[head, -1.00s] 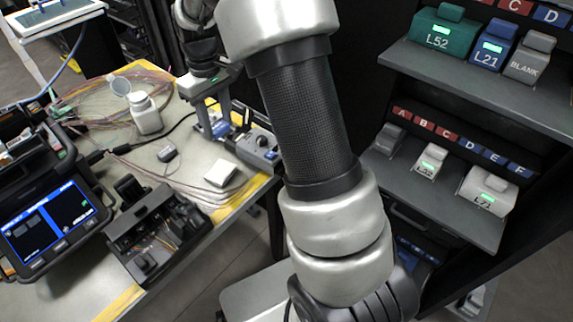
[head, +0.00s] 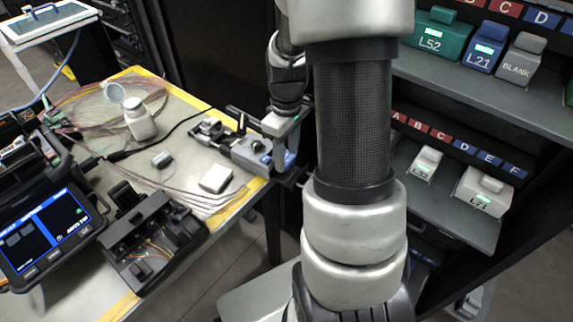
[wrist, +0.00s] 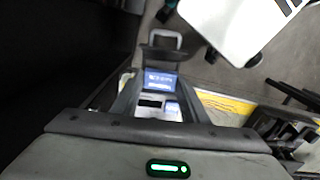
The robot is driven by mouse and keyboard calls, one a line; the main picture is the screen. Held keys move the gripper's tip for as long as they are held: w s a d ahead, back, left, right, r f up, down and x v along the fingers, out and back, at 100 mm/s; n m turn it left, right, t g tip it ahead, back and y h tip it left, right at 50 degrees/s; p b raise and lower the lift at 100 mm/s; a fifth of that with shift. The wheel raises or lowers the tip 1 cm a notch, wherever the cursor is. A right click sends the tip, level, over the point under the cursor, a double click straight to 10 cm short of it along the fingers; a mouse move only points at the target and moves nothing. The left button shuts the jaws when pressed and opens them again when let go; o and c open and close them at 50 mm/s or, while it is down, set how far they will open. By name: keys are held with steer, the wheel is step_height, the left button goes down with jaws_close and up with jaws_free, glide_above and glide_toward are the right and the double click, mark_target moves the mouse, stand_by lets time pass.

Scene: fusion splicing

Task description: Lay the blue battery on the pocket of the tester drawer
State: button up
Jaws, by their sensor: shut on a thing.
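My gripper (head: 283,135) is shut on the blue battery (wrist: 160,84), whose blue face with white writing shows between the fingers in the wrist view. In the head view the fingers hang over the right end of the grey tester (head: 240,148) and hide most of the battery. The tester stands near the table's right edge. A dark drawer part with a pale loop handle (wrist: 166,36) lies just beyond the battery in the wrist view. The pocket is mostly hidden, and I cannot tell whether the battery touches it.
A white bottle (head: 140,120), loose fibres and a small white box (head: 215,179) lie left of the tester. The splicer (head: 50,225) and a black open case (head: 150,240) stand at the front. A shelf (head: 480,95) with labelled modules stands at the right.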

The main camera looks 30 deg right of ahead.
steer(key=shift+f+b, duration=0.3)
steer(key=shift+f, duration=1.45)
steer(key=shift+f, duration=0.15)
steer(key=o, duration=1.1)
step_height(320, 180, up, 12)
steer(key=shift+r+p, duration=0.2)
steer(key=shift+p, duration=1.05)
